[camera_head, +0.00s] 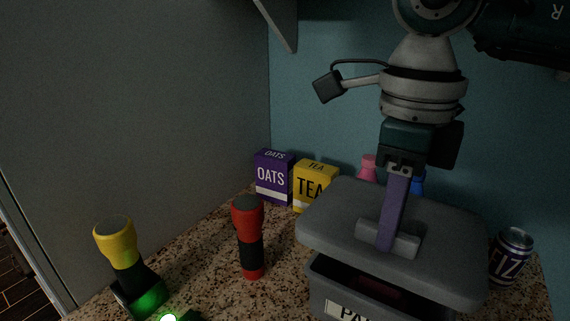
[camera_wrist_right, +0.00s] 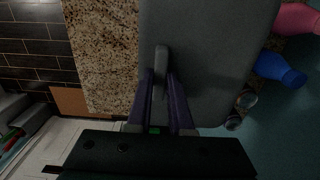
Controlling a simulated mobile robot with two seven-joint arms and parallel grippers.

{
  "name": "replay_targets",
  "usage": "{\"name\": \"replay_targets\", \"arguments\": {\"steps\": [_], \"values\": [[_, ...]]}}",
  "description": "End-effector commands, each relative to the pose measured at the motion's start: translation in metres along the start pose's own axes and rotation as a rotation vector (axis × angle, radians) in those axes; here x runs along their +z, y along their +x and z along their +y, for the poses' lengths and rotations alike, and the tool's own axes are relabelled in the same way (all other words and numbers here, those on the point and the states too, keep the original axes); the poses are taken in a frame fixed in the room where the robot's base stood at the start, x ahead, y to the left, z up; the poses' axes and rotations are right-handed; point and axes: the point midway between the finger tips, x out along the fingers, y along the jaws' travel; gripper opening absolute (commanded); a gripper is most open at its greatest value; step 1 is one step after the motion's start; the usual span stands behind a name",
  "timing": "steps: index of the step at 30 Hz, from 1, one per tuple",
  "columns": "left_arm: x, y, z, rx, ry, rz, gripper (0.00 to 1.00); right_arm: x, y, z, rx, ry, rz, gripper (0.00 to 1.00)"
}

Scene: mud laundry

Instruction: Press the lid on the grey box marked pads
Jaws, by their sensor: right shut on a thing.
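The grey box marked pads (camera_head: 332,288) stands on the speckled counter at the lower right of the head view; its white label shows only in part. The grey lid (camera_head: 340,215) is over the box, with a dark gap showing between the lid and the box's front rim. Something dark reddish shows in the gap. My right gripper (camera_head: 388,240) points down and is shut on the lid's raised handle; in the wrist view its purple fingers sit on both sides of the handle (camera_wrist_right: 161,62). My left gripper is not in view.
A red torch (camera_head: 249,235) and a yellow torch (camera_head: 118,245) stand left of the box, with a green glow near the yellow one. Behind are an oats box (camera_head: 272,178), a tea box (camera_head: 312,185) and pink and blue bottles. A can (camera_head: 511,255) stands close at the right.

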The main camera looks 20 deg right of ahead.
Motion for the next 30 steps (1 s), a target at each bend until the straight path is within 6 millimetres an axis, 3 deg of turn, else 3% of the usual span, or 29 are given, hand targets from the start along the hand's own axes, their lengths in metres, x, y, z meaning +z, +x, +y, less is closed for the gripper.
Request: {"name": "replay_targets", "arguments": {"steps": [8,22,30], "values": [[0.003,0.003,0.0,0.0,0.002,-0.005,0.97,-0.005,0.011,-0.006,0.0,-0.007,-0.001,0.0],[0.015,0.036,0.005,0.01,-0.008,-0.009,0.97,-0.004,0.057,-0.005,0.001,-0.007,-0.002,0.0],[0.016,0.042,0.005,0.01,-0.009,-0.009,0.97,-0.004,0.063,-0.006,0.0,-0.006,-0.002,0.0]]}}
